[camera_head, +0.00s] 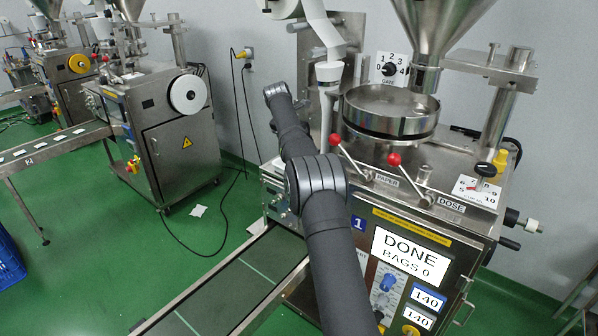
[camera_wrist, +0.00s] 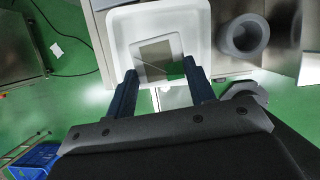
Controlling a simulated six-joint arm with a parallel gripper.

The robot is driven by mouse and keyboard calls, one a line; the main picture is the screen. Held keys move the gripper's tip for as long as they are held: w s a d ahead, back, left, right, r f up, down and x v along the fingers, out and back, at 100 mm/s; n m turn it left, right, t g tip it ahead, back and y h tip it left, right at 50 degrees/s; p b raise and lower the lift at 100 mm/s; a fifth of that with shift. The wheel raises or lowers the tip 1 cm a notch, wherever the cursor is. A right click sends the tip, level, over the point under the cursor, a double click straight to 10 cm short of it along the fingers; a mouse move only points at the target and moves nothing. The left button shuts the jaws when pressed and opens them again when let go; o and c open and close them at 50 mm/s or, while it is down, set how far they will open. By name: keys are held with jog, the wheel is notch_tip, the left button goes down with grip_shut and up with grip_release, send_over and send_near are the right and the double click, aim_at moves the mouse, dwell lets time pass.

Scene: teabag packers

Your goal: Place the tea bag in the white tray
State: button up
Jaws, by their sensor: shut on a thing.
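In the wrist view the tea bag (camera_wrist: 155,55) is a greyish square with a pale border, a thin string and a green tag at its lower right. My gripper (camera_wrist: 162,80) has its two dark fingers on either side of the tea bag's near edge, shut on it. The white tray (camera_wrist: 199,24), with rounded corners, shows behind and around the tea bag. I cannot tell how high the tea bag is above the tray. In the head view my arm crosses the middle; the gripper, tea bag and tray cannot be made out there.
A steel packing machine with a screen reading DONE (camera_head: 410,253) stands at the right. A dark conveyor (camera_head: 235,290) runs below my arm. A second machine (camera_head: 175,140) stands at the left, a blue crate (camera_head: 8,258) at the left edge. A white scrap (camera_head: 198,210) lies on the green floor.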

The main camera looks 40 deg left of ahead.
jog(key=w+n, duration=0.1)
jog(key=r+n+y, duration=0.1)
jog(key=shift+w+n, duration=0.3)
jog(key=shift+w, duration=0.05)
jog(key=shift+f, duration=0.1)
notch_tip(320, 180, down, 10)
jog(key=shift+r, duration=0.15)
jog(key=o, duration=0.9)
jog(key=v, duration=1.2)
jog(key=shift+w+d, duration=0.1)
jog(key=shift+w, duration=0.15)
